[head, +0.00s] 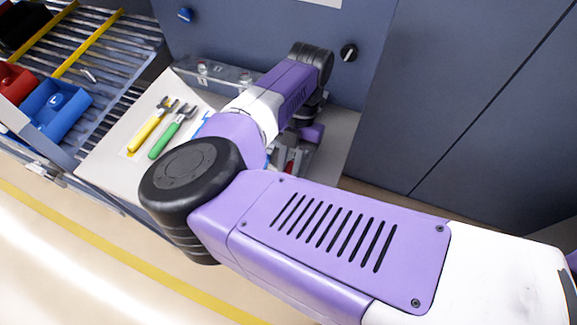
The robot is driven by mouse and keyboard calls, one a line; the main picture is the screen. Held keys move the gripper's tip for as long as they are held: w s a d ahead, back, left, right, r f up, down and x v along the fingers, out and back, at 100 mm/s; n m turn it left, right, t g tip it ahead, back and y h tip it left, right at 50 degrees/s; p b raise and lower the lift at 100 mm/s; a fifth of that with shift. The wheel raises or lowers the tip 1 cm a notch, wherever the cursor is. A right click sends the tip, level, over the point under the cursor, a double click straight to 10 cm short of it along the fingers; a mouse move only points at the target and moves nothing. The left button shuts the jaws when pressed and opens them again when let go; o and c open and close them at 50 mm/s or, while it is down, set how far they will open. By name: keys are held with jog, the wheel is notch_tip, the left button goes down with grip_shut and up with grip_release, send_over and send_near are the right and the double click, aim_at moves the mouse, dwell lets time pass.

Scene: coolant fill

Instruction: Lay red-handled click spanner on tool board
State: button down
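The tool board is probably the pale panel (105,160) on the bench at left of centre. A yellow-handled tool (147,131) and a green-handled tool (168,138) lie on it side by side. A bit of blue shows right of them at the edge of my arm. My arm covers the board's right part. My gripper (308,134) is the purple end below the black wrist, over the bench's right side; its fingers are not clearly visible. A small red and grey patch (291,167) shows below it, mostly hidden by my arm; I cannot tell whether this is the red-handled spanner.
A roller rack (85,75) stands at left with a blue bin (57,108) and a red bin (14,83). A clear tray (216,75) with small parts sits at the back of the bench. Blue-grey cabinets (450,90) close off the back and right.

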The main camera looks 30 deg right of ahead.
jog(key=shift+f, duration=0.4)
jog(key=c, duration=1.3)
grip_release()
jog(key=shift+s+f, duration=0.1)
jog(key=shift+r, duration=0.25)
jog(key=b+v, duration=0.1)
jog(key=v, duration=1.2)
jog(key=shift+a+b, duration=0.2)
jog(key=shift+b, duration=0.2)
jog(key=shift+d, duration=0.1)
